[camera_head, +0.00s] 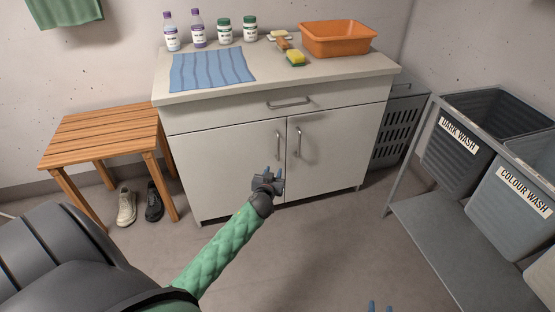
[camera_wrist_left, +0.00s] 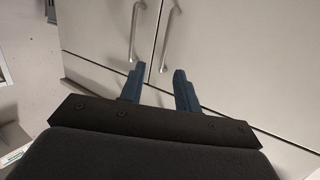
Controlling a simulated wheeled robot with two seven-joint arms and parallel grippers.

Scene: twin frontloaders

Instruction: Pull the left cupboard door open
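The left cupboard door (camera_head: 225,170) is a pale panel, closed, with a metal bar handle (camera_head: 278,145) near its inner edge. My left gripper (camera_head: 270,173) is open and empty, low in front of the doors, below the handle in the head view. The left wrist view appears upside down. There, the left door's handle (camera_wrist_left: 170,38) shows on the right of the gap, beyond and between the open fingers (camera_wrist_left: 158,70), apart from them.
The right cupboard door (camera_head: 335,160) is closed, with its own handle (camera_head: 298,142) close by. Above is a closed drawer (camera_head: 250,112). A wooden bench (camera_head: 100,130) stands left; a laundry rack (camera_head: 440,235) stands right. The floor before the cupboard is clear.

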